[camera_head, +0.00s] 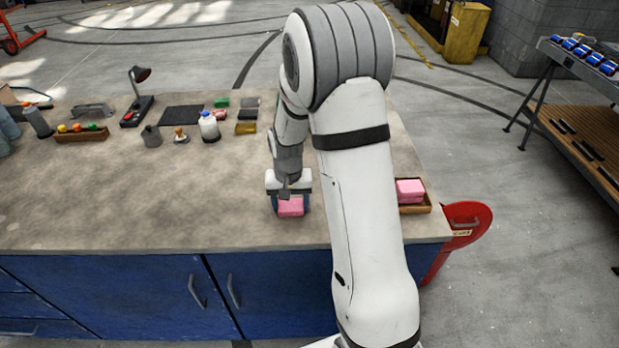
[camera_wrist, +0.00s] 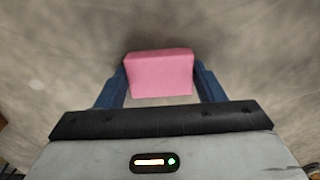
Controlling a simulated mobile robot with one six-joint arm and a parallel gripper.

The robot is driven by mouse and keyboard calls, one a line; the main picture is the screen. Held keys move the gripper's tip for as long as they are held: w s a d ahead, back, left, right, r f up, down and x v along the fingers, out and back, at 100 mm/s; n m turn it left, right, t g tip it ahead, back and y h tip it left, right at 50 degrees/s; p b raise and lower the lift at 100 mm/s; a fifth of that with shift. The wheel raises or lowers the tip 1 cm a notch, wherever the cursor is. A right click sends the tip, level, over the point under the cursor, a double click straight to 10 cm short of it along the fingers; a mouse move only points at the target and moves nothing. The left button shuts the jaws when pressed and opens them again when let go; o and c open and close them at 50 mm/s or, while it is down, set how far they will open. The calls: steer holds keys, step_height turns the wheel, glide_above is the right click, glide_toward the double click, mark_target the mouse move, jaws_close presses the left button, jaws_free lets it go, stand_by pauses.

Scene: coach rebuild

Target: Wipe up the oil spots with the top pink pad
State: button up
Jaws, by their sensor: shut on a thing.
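A pink pad (camera_wrist: 160,75) is held between the two blue fingers of my gripper (camera_wrist: 162,88) in the wrist view. In the head view my gripper (camera_head: 290,200) is low over the front part of the workbench, with the pink pad (camera_head: 290,208) at its tip. I cannot tell whether the pad touches the bench top. More pink pads (camera_head: 410,187) lie stacked in a wooden tray (camera_head: 415,209) at the bench's right end, partly hidden by my arm. I see no clear oil spot; the bench top around the pad shows only faint mottling.
A red stool-like object (camera_head: 467,222) stands off the right end.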

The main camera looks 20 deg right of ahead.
mark_target(309, 210)
steer(key=shift+w+a+r, duration=0.1)
steer(key=shift+w+a, duration=0.1)
steer(key=shift+a, duration=0.6)
steer(key=shift+a+p, duration=0.25)
steer(key=shift+p, duration=0.2)
steer(key=shift+d+f+b, duration=0.2)
steer(key=shift+d+b, duration=0.05)
steer(key=shift+b, duration=0.1)
steer(key=shift+s+d+r, duration=0.1)
steer(key=shift+s+d, duration=0.2)
steer(key=shift+d, duration=0.55)
steer(key=shift+s+d, duration=0.15)
steer(key=shift+d, duration=0.55)
steer(key=d, duration=0.1)
steer(key=s+d, duration=0.1)
steer(key=d, duration=0.1)
steer(key=shift+d+b, duration=0.1)
steer(key=shift+b, duration=0.2)
steer(key=shift+d+r+p, duration=0.15)
steer(key=shift+r+p, duration=0.15)
steer(key=shift+r, duration=0.25)
steer(key=shift+d+r+p, duration=0.15)
steer(key=shift+r+p, duration=0.1)
steer(key=shift+r, duration=0.3)
steer(key=shift+a+r+p, duration=0.15)
steer(key=shift+r+p, duration=1.65)
steer(key=shift+r, duration=1.15)
steer(key=shift+f, duration=0.1)
